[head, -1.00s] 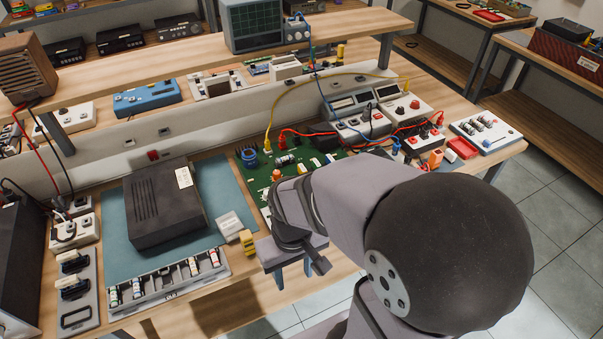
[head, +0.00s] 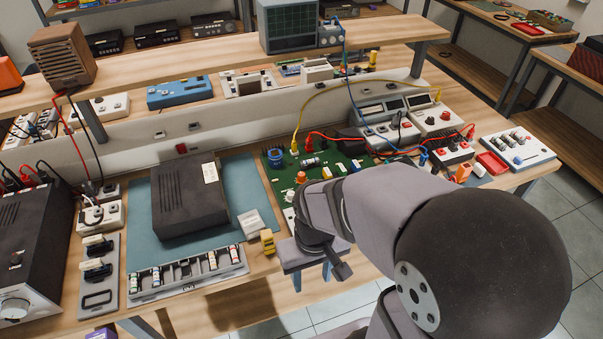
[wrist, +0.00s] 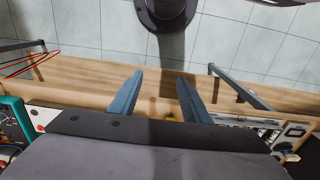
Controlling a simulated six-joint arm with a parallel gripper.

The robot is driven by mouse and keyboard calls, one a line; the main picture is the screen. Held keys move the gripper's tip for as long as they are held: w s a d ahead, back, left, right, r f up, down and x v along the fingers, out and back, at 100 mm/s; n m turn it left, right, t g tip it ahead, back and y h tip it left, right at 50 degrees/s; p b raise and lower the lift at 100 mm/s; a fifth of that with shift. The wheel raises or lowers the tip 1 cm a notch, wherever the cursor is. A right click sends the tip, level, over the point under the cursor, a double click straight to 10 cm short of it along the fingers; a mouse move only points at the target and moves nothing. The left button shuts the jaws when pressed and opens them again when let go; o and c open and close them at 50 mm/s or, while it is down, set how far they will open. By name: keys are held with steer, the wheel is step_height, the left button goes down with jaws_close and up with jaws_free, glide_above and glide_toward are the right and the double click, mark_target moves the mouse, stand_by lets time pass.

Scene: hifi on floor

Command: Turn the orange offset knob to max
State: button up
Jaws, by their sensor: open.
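A small orange knob (head: 301,177) stands on the green circuit board (head: 273,158) in the head view; I cannot read any label on it. A second orange piece (head: 463,173) sits farther right by the red and black sockets; I cannot tell its kind. My gripper (head: 312,277) is at the bench's front edge, nearer the camera than the board, and apart from both orange pieces. Its two blue fingers are open with nothing between them. In the wrist view the open gripper (wrist: 160,77) is over the front edge of the bench. My arm hides part of the board.
A yellow block (head: 267,242) stands just left of my gripper. A black box (head: 190,205) lies on the teal mat (head: 253,190). Yellow (head: 330,90) and red cables arch over the board. A tray of cylinders (head: 187,274) lies along the front edge.

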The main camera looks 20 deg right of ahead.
steer(key=shift+c, duration=0.8)
